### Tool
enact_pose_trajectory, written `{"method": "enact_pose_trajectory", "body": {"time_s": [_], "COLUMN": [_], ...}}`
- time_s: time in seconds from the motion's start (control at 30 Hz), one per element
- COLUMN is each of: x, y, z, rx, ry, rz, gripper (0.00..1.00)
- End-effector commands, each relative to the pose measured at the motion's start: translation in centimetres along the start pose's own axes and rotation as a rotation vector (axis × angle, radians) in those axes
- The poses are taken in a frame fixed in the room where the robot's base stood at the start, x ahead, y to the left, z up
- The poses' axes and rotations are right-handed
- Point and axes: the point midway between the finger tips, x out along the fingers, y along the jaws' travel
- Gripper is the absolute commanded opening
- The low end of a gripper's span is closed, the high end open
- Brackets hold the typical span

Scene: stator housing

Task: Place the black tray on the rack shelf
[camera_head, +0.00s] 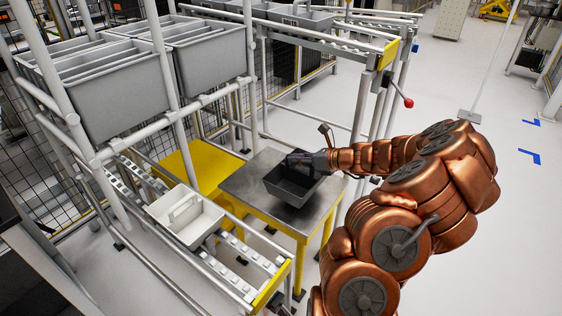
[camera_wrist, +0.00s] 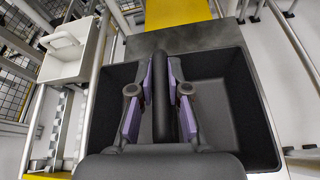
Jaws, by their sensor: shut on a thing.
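The black tray (camera_head: 294,190) is over the metal-topped table with yellow legs (camera_head: 243,190), near its right part; I cannot tell whether its base touches the top. It looks level and empty. My gripper (camera_head: 302,160) reaches it from the right. In the wrist view my gripper (camera_wrist: 160,95) is shut on the upright handle across the middle of the black tray (camera_wrist: 235,95), one finger on each side. The rack's lower roller shelf (camera_head: 240,257) is left of the table and holds a white tray (camera_head: 186,214), also in the wrist view (camera_wrist: 70,55).
Large grey bins (camera_head: 115,95) fill the rack's upper level at left. Another roller shelf (camera_head: 325,42) with grey bins stands behind. A yellow platform (camera_head: 195,165) is left of the table. White rack posts (camera_head: 160,60) stand between. Open floor (camera_head: 470,90) lies to the right.

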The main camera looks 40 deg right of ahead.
Motion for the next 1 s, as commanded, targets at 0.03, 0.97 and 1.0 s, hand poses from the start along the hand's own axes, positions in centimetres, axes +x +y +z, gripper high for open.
{"method": "enact_pose_trajectory", "body": {"time_s": [0.03,0.97,1.0], "x": [0.9,8.4,8.4], "y": [-0.2,-2.5,-2.5], "z": [0.1,-0.8,-0.8], "rx": [-0.002,0.0,0.0], "ry": [0.002,0.001,0.001], "rz": [0.001,0.002,0.002], "gripper": [0.0,0.0,0.0]}}
